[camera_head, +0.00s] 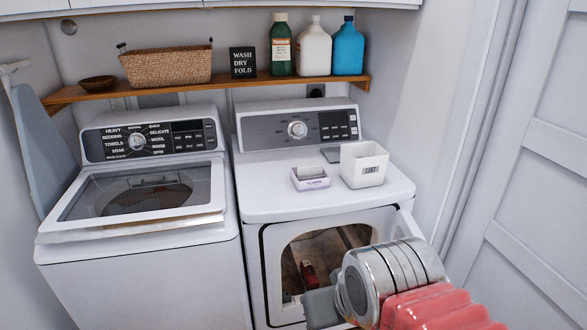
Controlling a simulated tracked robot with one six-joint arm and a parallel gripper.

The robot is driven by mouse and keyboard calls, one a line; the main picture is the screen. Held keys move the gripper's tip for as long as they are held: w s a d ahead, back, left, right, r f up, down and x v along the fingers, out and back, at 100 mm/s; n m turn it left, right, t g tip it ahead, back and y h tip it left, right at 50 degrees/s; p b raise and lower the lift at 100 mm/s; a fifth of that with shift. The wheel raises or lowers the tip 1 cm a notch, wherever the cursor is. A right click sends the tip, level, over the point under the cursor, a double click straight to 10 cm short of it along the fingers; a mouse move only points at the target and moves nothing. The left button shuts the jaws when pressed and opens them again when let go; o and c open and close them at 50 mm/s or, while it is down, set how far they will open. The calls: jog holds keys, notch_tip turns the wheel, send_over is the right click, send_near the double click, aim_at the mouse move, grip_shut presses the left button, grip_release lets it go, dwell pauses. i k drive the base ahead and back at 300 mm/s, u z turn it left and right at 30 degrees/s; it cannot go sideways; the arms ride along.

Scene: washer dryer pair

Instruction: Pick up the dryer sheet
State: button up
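A small white box with a lilac label (311,183) and an open top sits on the dryer top, left of the white bin. Something pale shows at its top, but I cannot make out a separate dryer sheet. The label is too small to read. My arm, red and silver with a grey end part, reaches in from the lower right in front of the dryer front. It is below and right of the small box, well apart from it. No gripper fingers can be made out.
The white dryer (263,203) bears a white bin marked LINT (364,168). The washer (140,260) stands at the left. A wooden shelf (222,85) above holds a basket (167,66), bowl, sign and several bottles. The dryer top's front is clear.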

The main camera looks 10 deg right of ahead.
aim_at(314, 170)
jog(key=u, duration=0.35)
jog(key=i, duration=1.3)
jog(key=u, duration=0.2)
